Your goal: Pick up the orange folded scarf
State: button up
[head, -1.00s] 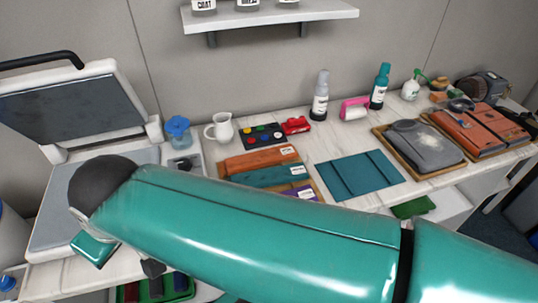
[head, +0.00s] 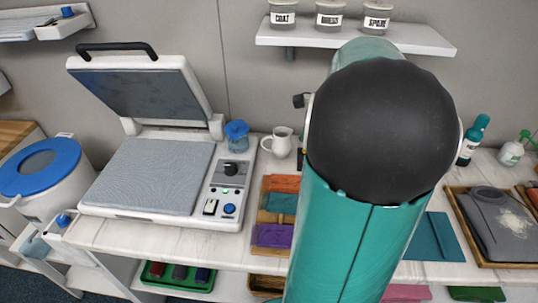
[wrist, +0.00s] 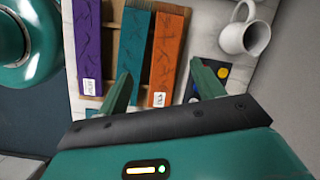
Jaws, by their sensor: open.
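The orange folded scarf (wrist: 168,50) lies in a wooden tray (wrist: 111,35), with a white tag at its near end. In the head view the scarf (head: 285,183) is at the far end of the tray. A teal folded scarf (wrist: 133,48) lies beside it, and a purple one (wrist: 88,45) is farther left. My gripper (wrist: 161,72) is open and empty, with the orange scarf seen between its fingers. The left finger overlaps the teal scarf in the picture. The height above the scarves is unclear. In the head view my arm hides the gripper.
A white jug (wrist: 246,32) stands right of the orange scarf; a dark paint palette (wrist: 212,72) lies partly behind my right finger. An open heat press (head: 155,175) stands left of the tray, with a blue-lidded jar (head: 237,134) behind its control panel.

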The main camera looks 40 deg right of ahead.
jog(key=s+d+f+m, duration=0.3)
jog(key=s+d+m, duration=0.1)
jog(key=d, duration=0.2)
jog(key=shift+t+y, duration=0.4)
jog(key=x, duration=1.3)
jog(key=shift+w+f, duration=0.15)
jog(key=c, duration=0.8)
